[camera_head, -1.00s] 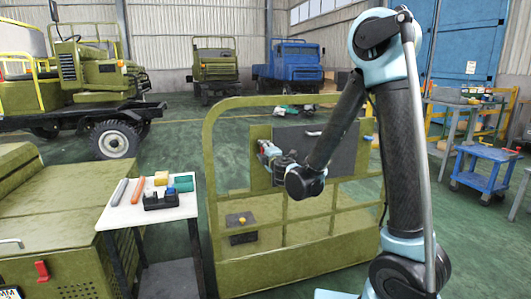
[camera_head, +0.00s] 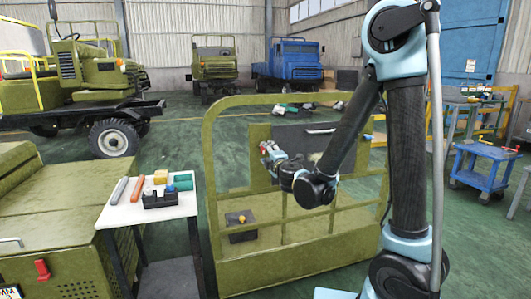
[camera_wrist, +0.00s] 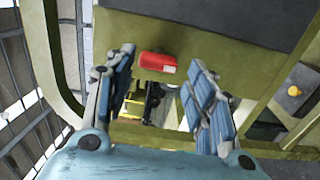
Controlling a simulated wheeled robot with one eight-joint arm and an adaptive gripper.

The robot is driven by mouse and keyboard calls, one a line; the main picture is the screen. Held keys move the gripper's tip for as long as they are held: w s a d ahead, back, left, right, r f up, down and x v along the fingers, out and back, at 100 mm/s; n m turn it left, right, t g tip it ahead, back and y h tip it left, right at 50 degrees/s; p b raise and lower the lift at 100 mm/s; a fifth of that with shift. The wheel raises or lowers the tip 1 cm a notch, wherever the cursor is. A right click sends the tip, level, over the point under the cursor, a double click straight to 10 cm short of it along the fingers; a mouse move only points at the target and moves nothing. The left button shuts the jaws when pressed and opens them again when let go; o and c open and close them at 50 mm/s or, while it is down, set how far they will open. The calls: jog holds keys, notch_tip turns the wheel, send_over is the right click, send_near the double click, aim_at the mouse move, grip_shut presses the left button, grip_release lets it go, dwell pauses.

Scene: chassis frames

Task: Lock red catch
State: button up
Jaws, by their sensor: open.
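A small red catch (camera_wrist: 157,62) with a pale mark on one end lies across the edge of the olive panel (camera_wrist: 195,29) in the wrist view. My gripper (camera_wrist: 163,84) is open, with one finger on each side of the catch in that picture. No contact between fingers and catch shows. In the head view my gripper (camera_head: 269,157) is at the left part of the olive railed frame (camera_head: 211,190), and a small red patch (camera_head: 263,146) shows at its tip. Whether the catch is locked I cannot tell.
A small table (camera_head: 128,213) with a black tray (camera_head: 160,200) and several coloured parts stands left of the frame. A dark box with a yellow knob (camera_head: 241,219) sits low on the frame.

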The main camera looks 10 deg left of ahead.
jog(key=v, duration=0.5)
jog(key=shift+s+d, duration=0.2)
jog(key=shift+s, duration=0.15)
jog(key=shift+d, duration=0.1)
jog(key=w+d+f+m+h, duration=0.1)
jog(key=w+d+m+h, duration=0.2)
jog(key=d, duration=0.5)
jog(key=d+m+g+h, duration=0.1)
jog(key=d+m+h, duration=0.35)
jog(key=d, duration=0.35)
jog(key=w+d+f+m+h, duration=0.1)
jog(key=w+d+m+h, duration=0.2)
jog(key=d, duration=0.6)
jog(key=s+d+f+m+g+h, duration=0.25)
jog(key=s+d+m, duration=0.25)
jog(key=d, duration=0.4)
jog(key=s+d+f+m+g, duration=0.5)
jog(key=s+d+g, duration=0.15)
jog(key=s, duration=0.45)
jog(key=s+f+m+g+y, duration=0.3)
jog(key=s+f, duration=0.1)
jog(key=s, duration=0.8)
jog(key=shift+s+a, duration=0.3)
